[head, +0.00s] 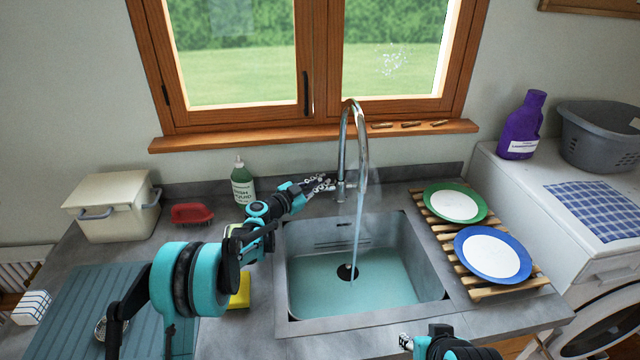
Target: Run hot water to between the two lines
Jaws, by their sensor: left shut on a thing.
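A chrome tap (362,140) stands behind the grey sink (432,240) and a stream of water (357,225) falls from its spout. Pale teal water (385,280) covers the bottom, with the dark drain visible through it. Short dark marks (343,245) show on the sink's back wall, above the water's back edge; their detail is too small to read. My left gripper (322,185) is shut at the left side of the tap's base, on what looks like the tap lever, mostly hidden by the fingers. My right gripper (405,342) shows only partly at the bottom edge; its jaws are unclear.

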